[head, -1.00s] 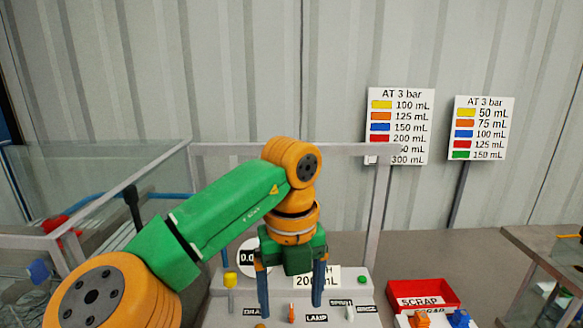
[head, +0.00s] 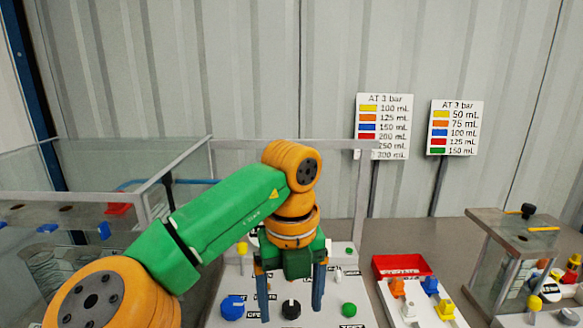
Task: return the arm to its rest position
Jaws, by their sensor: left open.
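My left arm comes in from the lower left of the head view, green and orange. Its left gripper (head: 291,290) points down with its two blue fingers apart, open and empty. It hangs in front of a white control panel (head: 215,310). A blue knob (head: 232,307), a black knob (head: 291,309) and a green knob (head: 349,310) show on the panel around and below the fingers. I cannot tell whether the fingers touch the panel. The wrist hides the panel's middle. My right gripper is not in view.
A glass-walled enclosure (head: 100,170) stands at the left. Another clear tank (head: 500,270) stands far right. Two colour charts (head: 382,125) (head: 455,127) stand behind.

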